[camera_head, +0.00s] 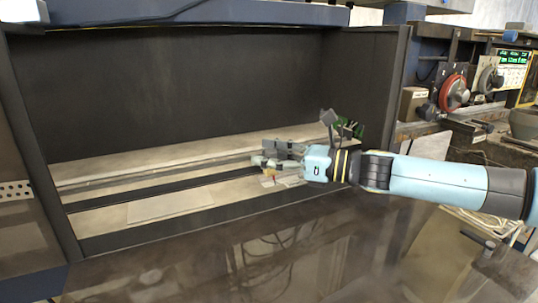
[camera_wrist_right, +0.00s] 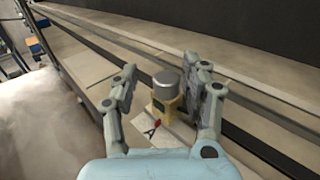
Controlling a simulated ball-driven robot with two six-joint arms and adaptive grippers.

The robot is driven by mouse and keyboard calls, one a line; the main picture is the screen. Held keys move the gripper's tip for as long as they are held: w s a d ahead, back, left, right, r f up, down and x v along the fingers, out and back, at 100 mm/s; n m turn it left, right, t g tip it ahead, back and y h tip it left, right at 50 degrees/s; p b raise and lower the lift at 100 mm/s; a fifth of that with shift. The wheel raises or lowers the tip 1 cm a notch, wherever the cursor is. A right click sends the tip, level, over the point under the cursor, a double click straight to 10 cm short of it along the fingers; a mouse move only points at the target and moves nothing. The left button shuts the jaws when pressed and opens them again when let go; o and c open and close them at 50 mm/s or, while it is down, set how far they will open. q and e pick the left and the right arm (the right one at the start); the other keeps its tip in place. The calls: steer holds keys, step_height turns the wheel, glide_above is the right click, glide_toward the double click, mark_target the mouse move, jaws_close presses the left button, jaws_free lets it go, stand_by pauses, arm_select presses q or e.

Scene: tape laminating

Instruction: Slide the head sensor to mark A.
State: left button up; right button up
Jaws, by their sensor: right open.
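The head sensor (camera_wrist_right: 165,92), a yellow block with a grey cylindrical cap, stands on the rail in the right wrist view. A white label with a black letter A, mark A (camera_wrist_right: 146,136), lies just below it in the picture. A small red tip at the sensor's base shows by the letter. My right gripper (camera_wrist_right: 164,72) is open, with one finger on each side of the sensor and gaps visible. In the head view my right gripper (camera_head: 272,154) reaches into the chamber from the right and mostly hides the sensor. My left gripper is not in view.
A dark rail (camera_head: 150,190) runs along the chamber floor. A pale flat plate (camera_head: 170,205) lies in front of it. The chamber's dark back wall (camera_head: 190,85) and right side wall (camera_head: 368,80) bound the space. A bench with a red dial (camera_head: 454,93) stands outside at right.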

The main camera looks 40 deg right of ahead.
steer(key=shift+w, duration=0.1)
steer(key=shift+s+d, duration=0.2)
steer(key=shift+s, duration=0.05)
steer(key=v, duration=1)
steer(key=shift+s+f, duration=0.1)
steer(key=shift+s, duration=0.15)
steer(key=shift+s+d, duration=0.25)
steer(key=shift+s, duration=0.2)
